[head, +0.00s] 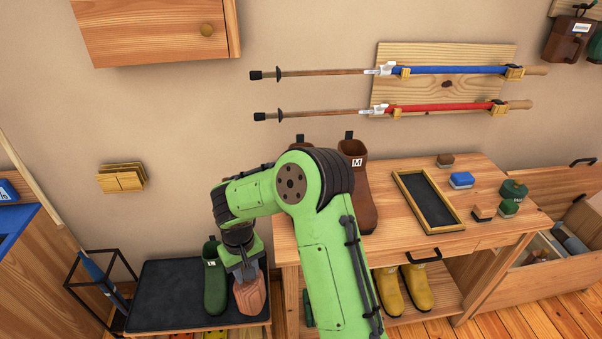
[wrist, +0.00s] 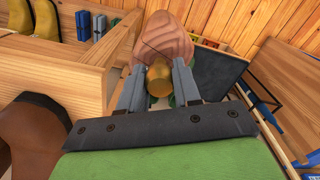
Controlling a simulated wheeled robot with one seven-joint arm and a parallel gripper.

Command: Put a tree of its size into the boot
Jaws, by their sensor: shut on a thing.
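My gripper (head: 245,270) is shut on a wooden boot tree (head: 251,297) with a smooth rounded body, which shows large in the wrist view (wrist: 165,42). Its brass-coloured knob (wrist: 158,80) sits between my fingers. A green boot (head: 214,285) with a white label stands upright on the black mat of a low bench (head: 170,283), just left of the tree. The tree looks apart from this boot; its height over the mat is unclear. A brown boot (head: 361,190) labelled M stands on the table, its partner mostly hidden by my arm. Yellow boots (head: 416,287) stand on the shelf below.
The wooden table (head: 390,172) stands right of the bench and holds an empty black-lined tray (head: 428,198), brushes and green containers. An open wooden chest (head: 545,270) is at far right. A black wire stand (head: 85,275) is left of the bench. Trekking poles (head: 440,70) hang on the wall.

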